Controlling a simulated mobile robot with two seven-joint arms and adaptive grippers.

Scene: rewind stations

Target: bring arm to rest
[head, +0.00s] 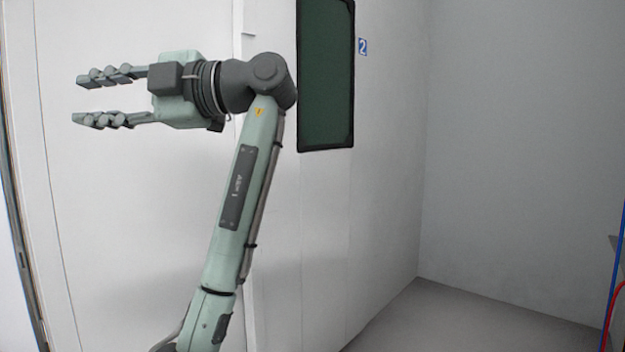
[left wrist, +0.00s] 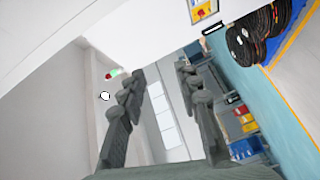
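My left arm rises from the bottom of the head view and bends at the wrist. My left gripper (head: 77,101) points to the left of the picture, in front of a white wall panel. Its two fingers are apart with nothing between them. In the left wrist view the two fingers (left wrist: 160,78) also stand apart and empty, with the room beyond them. My right gripper is in neither view.
A white wall with a dark green panel (head: 326,75) and a blue number 2 sign (head: 362,47) stands behind the arm. Grey floor (head: 455,320) is clear at lower right. The left wrist view shows black coils (left wrist: 262,32) and coloured bins (left wrist: 243,122).

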